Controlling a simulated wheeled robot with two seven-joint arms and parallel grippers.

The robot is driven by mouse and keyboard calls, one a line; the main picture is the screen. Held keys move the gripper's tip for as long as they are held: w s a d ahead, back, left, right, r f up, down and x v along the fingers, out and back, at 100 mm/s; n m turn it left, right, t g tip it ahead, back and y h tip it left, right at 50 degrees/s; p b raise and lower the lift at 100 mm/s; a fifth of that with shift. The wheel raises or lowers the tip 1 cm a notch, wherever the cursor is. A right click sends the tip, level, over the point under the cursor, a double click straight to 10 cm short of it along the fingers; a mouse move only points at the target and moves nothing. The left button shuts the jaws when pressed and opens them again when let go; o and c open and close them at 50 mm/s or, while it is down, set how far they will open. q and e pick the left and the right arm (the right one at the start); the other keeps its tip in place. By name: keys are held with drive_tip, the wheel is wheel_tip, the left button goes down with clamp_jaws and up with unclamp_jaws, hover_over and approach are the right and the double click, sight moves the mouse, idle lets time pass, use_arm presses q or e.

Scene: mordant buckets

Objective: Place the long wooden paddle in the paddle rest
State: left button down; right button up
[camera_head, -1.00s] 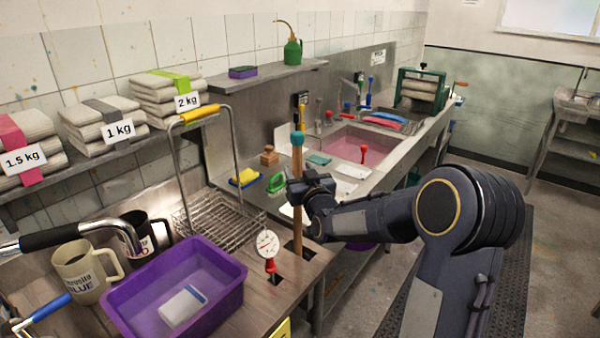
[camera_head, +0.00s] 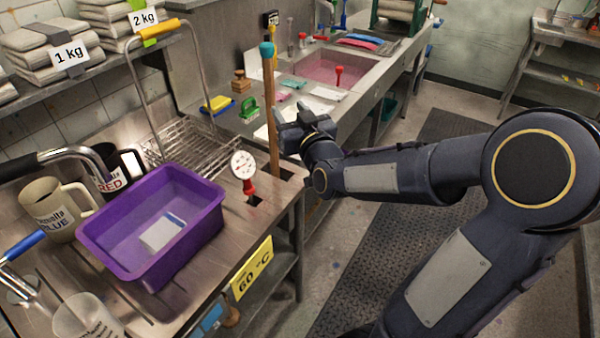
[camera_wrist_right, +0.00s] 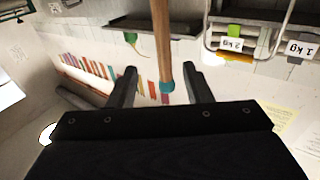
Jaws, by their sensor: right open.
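The long wooden paddle (camera_head: 268,85) has a teal top and stands nearly upright at the counter's right side. Its lower end meets a dark slot (camera_head: 287,174) in the steel counter, which looks like the paddle rest; how deep it sits I cannot tell. My right gripper (camera_head: 283,122) is open at the right of the shaft, about mid-height. In the right wrist view the paddle (camera_wrist_right: 162,45) shows between the spread fingers (camera_wrist_right: 160,84), apart from both in the picture. My left gripper is out of view.
A dial thermometer (camera_head: 243,166) stands left of the paddle, beside a purple tub (camera_head: 205,222). A wire basket (camera_head: 190,140) with a yellow handle is behind. Mugs (camera_head: 50,208) stand at left. The sink (camera_head: 335,68) lies beyond. Floor at right is open.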

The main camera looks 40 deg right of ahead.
drive_tip(key=s+a+f+g+y, duration=0.2)
drive_tip(key=s+a+f+g, duration=0.2)
drive_tip(key=s, duration=0.4)
drive_tip(key=s+a+f+g+y, duration=0.3)
drive_tip(key=s+a+f+g, duration=0.1)
drive_tip(key=s, duration=0.5)
drive_tip(key=s+a+f+g+y, duration=0.2)
drive_tip(key=s+a+f+g, duration=0.2)
drive_tip(key=s, duration=0.5)
drive_tip(key=shift+a+f+n+g, duration=0.15)
drive_tip(key=shift+a+n+g, duration=0.2)
drive_tip(key=shift+a, duration=0.9)
drive_tip(key=shift+w, duration=0.1)
